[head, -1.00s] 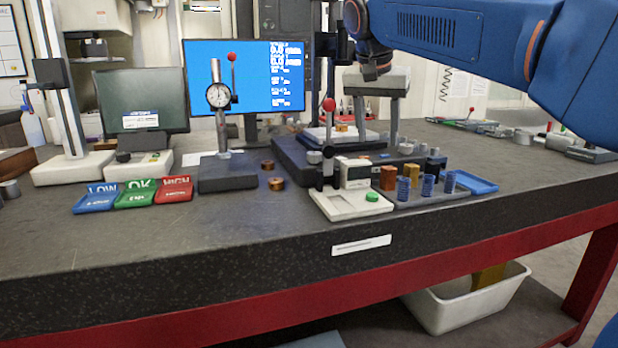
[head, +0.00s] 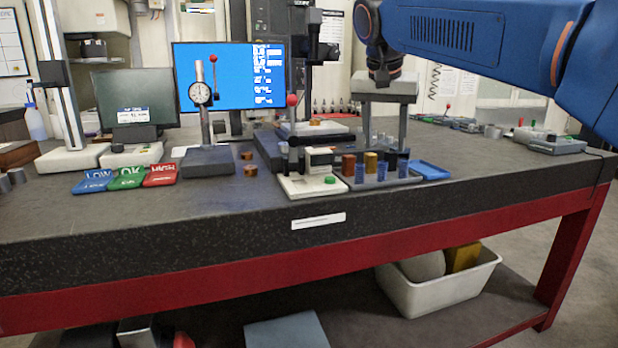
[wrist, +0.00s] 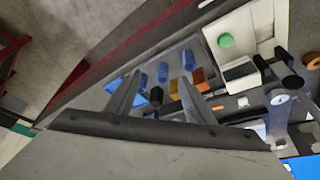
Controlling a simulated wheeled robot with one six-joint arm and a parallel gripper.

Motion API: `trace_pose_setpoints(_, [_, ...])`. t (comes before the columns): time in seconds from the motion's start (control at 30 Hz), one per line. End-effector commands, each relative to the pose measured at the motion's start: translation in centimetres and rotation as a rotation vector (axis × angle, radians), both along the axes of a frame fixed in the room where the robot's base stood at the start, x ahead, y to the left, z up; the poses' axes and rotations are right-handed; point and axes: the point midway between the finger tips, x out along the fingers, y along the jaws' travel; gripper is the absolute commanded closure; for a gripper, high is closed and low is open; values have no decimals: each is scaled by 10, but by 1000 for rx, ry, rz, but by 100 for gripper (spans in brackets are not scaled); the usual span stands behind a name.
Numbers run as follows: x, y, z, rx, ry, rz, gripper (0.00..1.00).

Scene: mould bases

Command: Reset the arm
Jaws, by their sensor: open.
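My gripper (head: 384,120) hangs from my blue arm at the right of the head view. Its two long grey fingers point down and stand wide apart, with nothing between them. It is above and behind a grey tray (head: 400,183) of small parts. In the wrist view my gripper (wrist: 162,88) is also open. Blue coiled pieces (wrist: 163,72), orange blocks (wrist: 199,76) and the green button (wrist: 226,40) of a white device show beyond the fingers. The fingertips appear apart from these parts, though their exact height is hard to tell.
A white gauge device (head: 312,187) with a red-knobbed post stands left of the tray. A blue tray (head: 430,170) lies to its right. A dial gauge stand (head: 208,161), LOW, OK and HIGH trays (head: 127,178) and a monitor (head: 228,75) are further left. The right tabletop has free room.

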Motion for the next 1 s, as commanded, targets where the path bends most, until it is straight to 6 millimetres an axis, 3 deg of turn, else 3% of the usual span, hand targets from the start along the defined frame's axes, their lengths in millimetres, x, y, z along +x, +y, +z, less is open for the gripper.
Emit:
trace_pose_setpoints(0.27, [-28, -22, -20, 0, 8, 50, 51])
trace_pose_setpoints(0.47, [-63, -45, -48, 2, 15, 109, 51])
trace_pose_setpoints(0.77, [-145, -85, -124, 7, 15, 235, 51])
trace_pose_setpoints(1.0, [-213, -106, -199, 7, 5, 327, 51])
